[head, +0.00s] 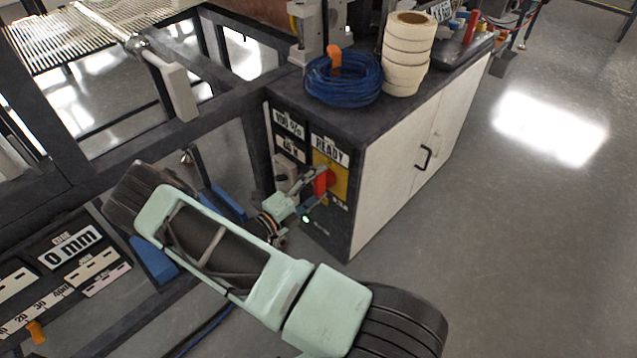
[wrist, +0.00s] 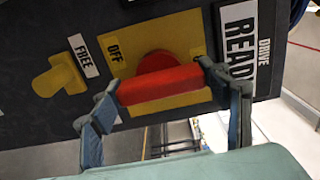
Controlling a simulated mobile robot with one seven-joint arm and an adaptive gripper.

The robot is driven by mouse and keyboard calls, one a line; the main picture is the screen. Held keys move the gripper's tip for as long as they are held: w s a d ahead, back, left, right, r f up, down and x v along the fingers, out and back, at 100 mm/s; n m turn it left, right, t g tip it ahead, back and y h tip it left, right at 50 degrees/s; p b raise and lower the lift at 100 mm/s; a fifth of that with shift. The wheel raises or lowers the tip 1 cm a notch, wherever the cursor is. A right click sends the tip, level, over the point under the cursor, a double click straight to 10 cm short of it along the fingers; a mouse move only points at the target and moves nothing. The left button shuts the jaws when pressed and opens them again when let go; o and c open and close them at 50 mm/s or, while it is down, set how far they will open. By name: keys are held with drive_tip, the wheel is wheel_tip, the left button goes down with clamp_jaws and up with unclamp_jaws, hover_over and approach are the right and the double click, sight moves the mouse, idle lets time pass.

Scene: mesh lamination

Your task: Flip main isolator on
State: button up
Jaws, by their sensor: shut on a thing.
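The main isolator is a red rotary handle (wrist: 160,82) on a yellow plate (wrist: 185,32), set in the dark end panel of a cabinet. In the wrist view the "OFF" label (wrist: 115,52) stands beside the handle, and the opposite label is mostly hidden by a finger. My gripper (wrist: 165,95) has one finger at each end of the red handle and is shut on it. In the head view my gripper (head: 313,188) reaches the red handle (head: 323,182) below the "READY" sign (head: 329,150).
A yellow knob (wrist: 58,80) marked "FREE" sits beside the isolator plate. Blue cable coils (head: 343,80) and tape rolls (head: 407,55) stand on the cabinet top. A dark machine frame (head: 60,150) is at the left. Open floor (head: 520,220) lies to the right.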

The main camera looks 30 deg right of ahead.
idle(0.3)
drive_tip(key=o, duration=1.2)
drive_tip(key=shift+c, duration=0.2)
